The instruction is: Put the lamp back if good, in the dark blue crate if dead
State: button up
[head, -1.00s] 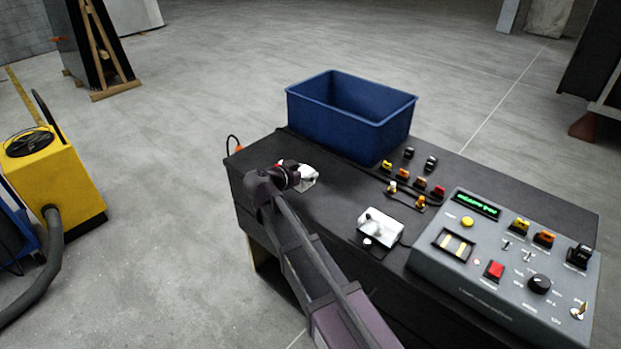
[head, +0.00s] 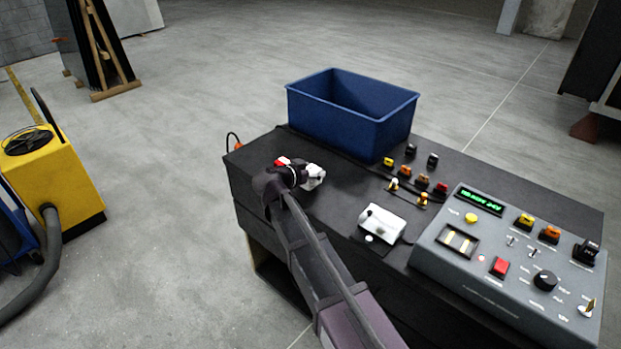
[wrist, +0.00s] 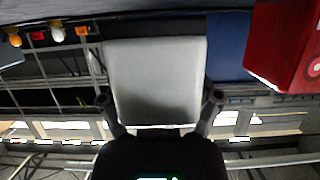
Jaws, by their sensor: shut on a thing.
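My gripper (head: 298,174) is low over the left part of the black bench (head: 345,198). It is shut on a white boxy thing (head: 315,176), which I take to be the lamp. In the wrist view this thing is a plain pale grey block (wrist: 156,75) between my two fingertips (wrist: 160,99). I cannot tell whether it touches the bench. No light shows on its visible face. The dark blue crate (head: 333,117) stands at the back of the bench and looks empty as far as I see inside.
A grey test console (head: 468,283) with a lit green display (head: 480,199) is at the right. A white box (head: 382,223) sits left of it. Several small coloured parts (head: 423,180) stand behind. A red thing (wrist: 288,45) is beside the held block. A yellow machine (head: 55,175) stands on the floor.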

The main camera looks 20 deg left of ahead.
jog(key=shift+f+b, duration=0.4)
jog(key=shift+f, duration=0.3)
jog(key=shift+f, duration=0.1)
jog(key=o, duration=1.1)
jog(key=shift+s+r, duration=0.1)
jog(key=shift+r, duration=0.1)
jog(key=p+v, duration=0.4)
jog(key=v, duration=0.8)
jog(key=shift+f, duration=0.1)
